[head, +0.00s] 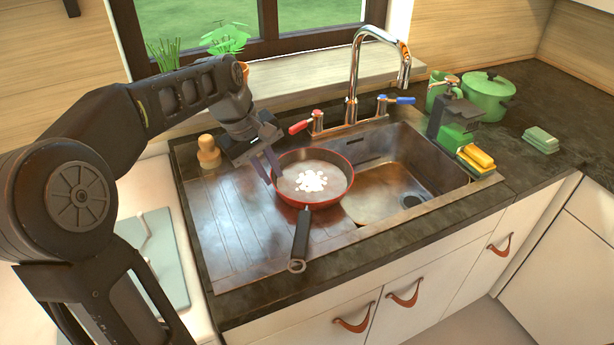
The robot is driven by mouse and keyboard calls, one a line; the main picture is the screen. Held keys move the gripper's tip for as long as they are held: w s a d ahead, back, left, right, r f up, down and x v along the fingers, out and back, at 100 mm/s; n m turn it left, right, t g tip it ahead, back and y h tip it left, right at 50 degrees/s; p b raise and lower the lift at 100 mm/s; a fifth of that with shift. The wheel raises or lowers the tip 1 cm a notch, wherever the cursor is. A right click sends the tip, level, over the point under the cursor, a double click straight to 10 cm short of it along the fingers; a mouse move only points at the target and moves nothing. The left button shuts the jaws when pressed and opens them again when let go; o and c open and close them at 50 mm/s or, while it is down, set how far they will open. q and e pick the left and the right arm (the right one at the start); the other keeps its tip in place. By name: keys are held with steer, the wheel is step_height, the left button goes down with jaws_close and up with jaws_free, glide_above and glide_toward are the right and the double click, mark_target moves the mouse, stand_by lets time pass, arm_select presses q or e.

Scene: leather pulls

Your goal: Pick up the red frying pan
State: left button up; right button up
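The red frying pan (326,201) sits on the sink's drainboard, partly over the left edge of the basin. Its inside is grey with a white patch in the middle. Its black handle (301,236) points toward the front counter edge. My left gripper (268,168) is at the pan's far left rim, with its fingers pointing down close to the rim. I cannot tell whether it touches the rim or how far its fingers are apart. My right gripper is not in view.
The metal sink basin (436,176) lies right of the pan, with a tall faucet (353,85) behind. A wooden brush (208,152) stands left of my gripper. A green pot (488,95), a soap dispenser and sponges (475,158) stand right. The drainboard's front left is clear.

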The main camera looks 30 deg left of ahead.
mark_target(281, 190)
arm_select(q)
steer(key=shift+s+d, duration=0.15)
steer(key=shift+x, duration=1.25)
steer(key=shift+p+x, duration=0.45)
steer(key=shift+x, duration=2.2)
jaws_close()
steer(key=shift+r, duration=0.1)
